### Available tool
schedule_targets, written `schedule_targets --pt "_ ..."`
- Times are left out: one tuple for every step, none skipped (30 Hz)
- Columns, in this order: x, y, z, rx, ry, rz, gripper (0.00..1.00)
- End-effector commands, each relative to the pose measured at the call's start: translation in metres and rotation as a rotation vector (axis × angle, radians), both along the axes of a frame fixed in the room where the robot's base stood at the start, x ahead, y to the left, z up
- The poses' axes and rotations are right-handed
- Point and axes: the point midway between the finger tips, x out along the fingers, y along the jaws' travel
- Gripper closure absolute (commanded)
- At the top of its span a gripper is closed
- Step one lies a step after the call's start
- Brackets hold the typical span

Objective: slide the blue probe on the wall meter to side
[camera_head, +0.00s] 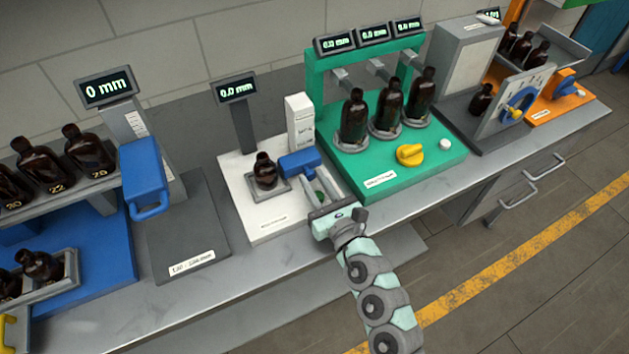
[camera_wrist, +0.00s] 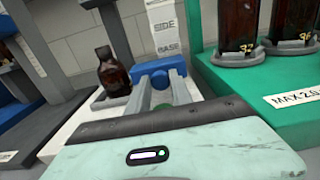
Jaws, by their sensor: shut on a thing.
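The wall meter has a white base (camera_head: 240,200), a white post (camera_head: 300,125) and a display reading 0.0 mm (camera_head: 237,88). In the wrist view the post (camera_wrist: 170,35) carries the label SIDE above BASE. The blue probe (camera_head: 298,163) sits low in front of the post; it also shows in the wrist view (camera_wrist: 158,74). A small amber bottle (camera_head: 265,170) stands in a grey holder just left of the probe. My gripper (camera_head: 313,180) is shut on the probe from the front; its fingertips are partly hidden. Both fingers reach the probe in the wrist view (camera_wrist: 160,87).
A green station (camera_head: 440,160) with amber bottles and a yellow knob (camera_head: 410,154) stands close on the right. A grey station with a blue handled block (camera_head: 145,175) is on the left. The counter's front edge (camera_head: 230,275) is clear.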

Motion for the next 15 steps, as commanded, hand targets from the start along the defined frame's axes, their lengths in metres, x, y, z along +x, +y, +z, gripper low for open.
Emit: schedule_targets --pt "0.0 0.0 0.0 0.0 -0.001 0.0 1.0" --pt "0.0 0.0 0.0 0.0 -0.001 0.0 1.0" --pt "0.0 0.0 0.0 0.0 -0.001 0.0 1.0" --pt "0.0 0.0 0.0 0.0 0.0 0.0 1.0" --pt "0.0 0.0 0.0 0.0 0.0 0.0 1.0" --pt "0.0 0.0 0.0 0.0 0.0 0.0 1.0" --pt "0.0 0.0 0.001 0.0 0.0 0.0 1.0" --pt "0.0 0.0 0.002 0.0 0.0 0.0 1.0" --pt "0.0 0.0 0.004 -0.001 0.0 0.0 1.0" --pt "0.0 0.0 0.007 -0.001 0.0 0.0 1.0" --pt "0.0 0.0 0.011 -0.002 0.0 0.0 1.0" --pt "0.0 0.0 0.016 -0.002 0.0 0.0 1.0" --pt "0.0 0.0 0.021 -0.001 0.0 0.001 1.0" --pt "0.0 0.001 0.026 -0.001 0.0 0.002 1.0" --pt "0.0 0.001 0.032 -0.005 0.001 0.003 1.0"
